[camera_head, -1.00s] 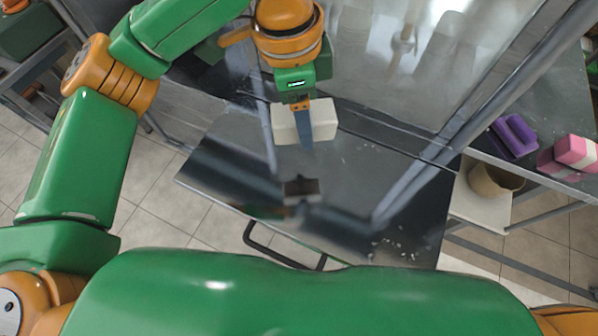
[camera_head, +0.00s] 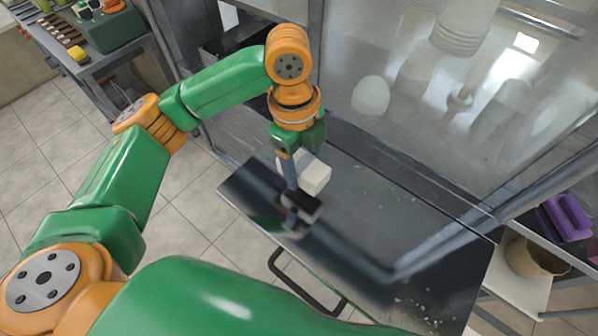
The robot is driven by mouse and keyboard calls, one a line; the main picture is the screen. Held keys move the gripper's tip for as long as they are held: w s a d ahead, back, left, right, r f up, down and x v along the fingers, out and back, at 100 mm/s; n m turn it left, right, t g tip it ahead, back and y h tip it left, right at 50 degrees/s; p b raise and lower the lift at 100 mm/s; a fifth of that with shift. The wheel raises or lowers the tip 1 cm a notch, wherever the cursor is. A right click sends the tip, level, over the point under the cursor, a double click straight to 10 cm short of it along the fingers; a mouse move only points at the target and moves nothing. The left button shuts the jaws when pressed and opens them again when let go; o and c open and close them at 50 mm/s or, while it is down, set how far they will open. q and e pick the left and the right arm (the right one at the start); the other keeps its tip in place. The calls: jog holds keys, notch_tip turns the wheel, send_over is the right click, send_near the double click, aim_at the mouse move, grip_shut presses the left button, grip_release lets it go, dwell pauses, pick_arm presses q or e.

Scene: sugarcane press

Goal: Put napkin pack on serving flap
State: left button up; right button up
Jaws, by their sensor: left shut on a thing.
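The napkin pack, a white block (camera_head: 316,177), is in my left gripper (camera_head: 293,178), which is shut on it. One grey-blue finger shows across the pack's left side; the other finger is hidden. The serving flap is a dark, shiny metal panel (camera_head: 375,215) in front of the press cabinet. The pack is over the left part of the flap. A dark patch just below the pack looks like its reflection, with a gap between, so the pack seems held a little above the flap. My right gripper is not in view.
A glass panel (camera_head: 400,95) rises behind the flap. A black handle bar (camera_head: 305,285) sticks out at the flap's front edge. A purple holder (camera_head: 566,217) and a tan pot (camera_head: 535,257) stand at right. The flap's middle and right are clear except for small pale crumbs.

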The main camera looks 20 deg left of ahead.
aim_at(299, 178)
pick_arm(q)
jog(key=f, duration=0.2)
jog(key=f+p, duration=0.1)
jog(key=shift+a+f, duration=0.35)
jog(key=shift+f, duration=0.05)
jog(key=shift+w+f, duration=0.15)
jog(key=shift+f, duration=0.15)
jog(key=o, duration=1.4)
jog(key=shift+f, duration=0.1)
jog(key=r, duration=0.4)
jog(key=a+r, duration=0.1)
jog(key=r, duration=0.7)
jog(key=shift+w+a+r, duration=0.15)
jog(key=shift+w, duration=0.05)
